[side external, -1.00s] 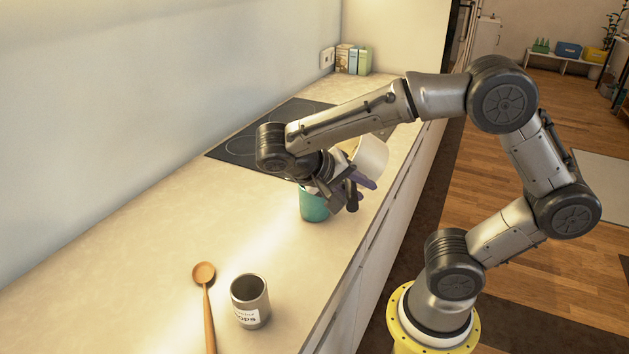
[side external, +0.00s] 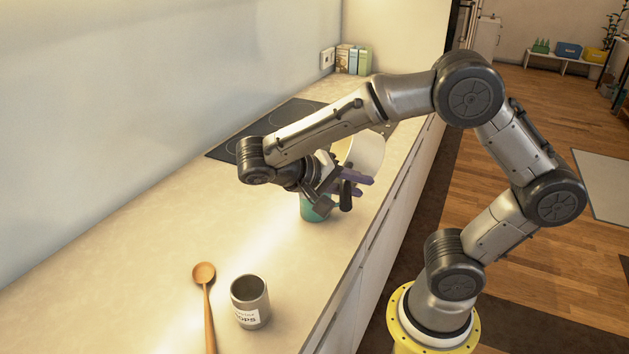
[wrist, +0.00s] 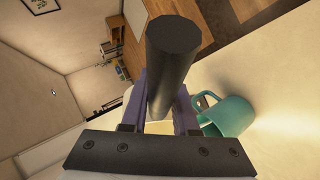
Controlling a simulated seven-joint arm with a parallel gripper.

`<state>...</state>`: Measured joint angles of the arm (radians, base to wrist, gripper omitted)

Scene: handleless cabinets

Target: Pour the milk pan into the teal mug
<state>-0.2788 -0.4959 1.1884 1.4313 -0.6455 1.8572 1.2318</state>
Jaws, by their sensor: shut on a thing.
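The milk pan (side external: 368,154) is pale, with a dark handle. It is held in the air, tipped on its side, with its opening turned to the left in the side view. My gripper (side external: 352,184), with purple fingers, is shut on the handle, which looms large in the wrist view (wrist: 172,65). The teal mug (side external: 312,209) stands upright on the counter, below and slightly left of the pan and partly hidden by my gripper. The mug and its handle also show in the wrist view (wrist: 232,116), right of the fingers. I cannot see any milk flowing.
A wooden spoon (side external: 206,300) and a grey labelled canister (side external: 250,302) stand apart at the near end of the counter (side external: 130,260). A black hob (side external: 232,147) lies behind the mug. Several cartons (side external: 354,60) stand at the far wall. The counter left of the mug is clear.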

